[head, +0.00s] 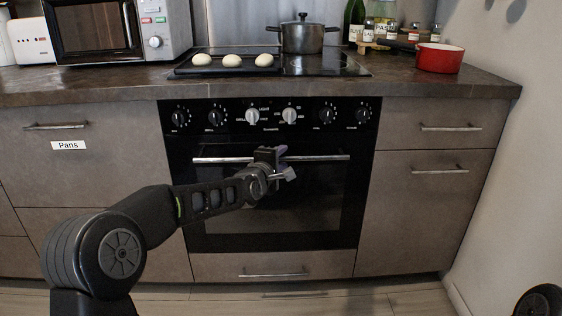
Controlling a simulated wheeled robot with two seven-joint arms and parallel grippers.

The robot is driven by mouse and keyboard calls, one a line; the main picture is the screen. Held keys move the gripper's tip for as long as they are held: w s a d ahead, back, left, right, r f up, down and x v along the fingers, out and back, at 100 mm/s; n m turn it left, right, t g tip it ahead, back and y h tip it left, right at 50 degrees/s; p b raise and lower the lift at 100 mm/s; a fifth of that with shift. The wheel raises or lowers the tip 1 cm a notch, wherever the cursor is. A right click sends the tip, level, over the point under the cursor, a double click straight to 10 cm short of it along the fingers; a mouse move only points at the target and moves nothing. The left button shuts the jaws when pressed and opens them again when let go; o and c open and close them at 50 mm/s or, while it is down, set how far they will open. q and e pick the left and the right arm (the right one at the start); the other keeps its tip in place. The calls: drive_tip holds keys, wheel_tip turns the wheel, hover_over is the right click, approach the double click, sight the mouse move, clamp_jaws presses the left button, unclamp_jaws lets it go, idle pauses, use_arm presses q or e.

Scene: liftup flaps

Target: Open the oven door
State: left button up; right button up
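The oven door (220,220) is a black glass front below a row of knobs in the head view. It looks shut. Its silver handle (325,157) runs across the door's top. My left arm comes in from the lower left, and my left gripper (280,158) is at the middle of the handle, overlapping it in the picture. The gripper hides that part of the handle, and I cannot tell whether its fingers are closed around the bar. My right gripper is out of view; only a dark piece of my body shows at the lower right corner.
Drawers flank the oven, one labelled Pans (69,145), with a low drawer (272,266) beneath it. On the counter are a microwave (118,30), a cooktop with a grey pot (302,37) and dough balls (232,60), and a red saucepan (439,58). A wall bounds the right side.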

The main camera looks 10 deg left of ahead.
use_arm(q)
drive_tip(key=shift+w, duration=0.1)
drive_tip(key=shift+c, duration=0.4)
clamp_jaws()
drive_tip(key=shift+f, duration=0.1)
idle(0.9)
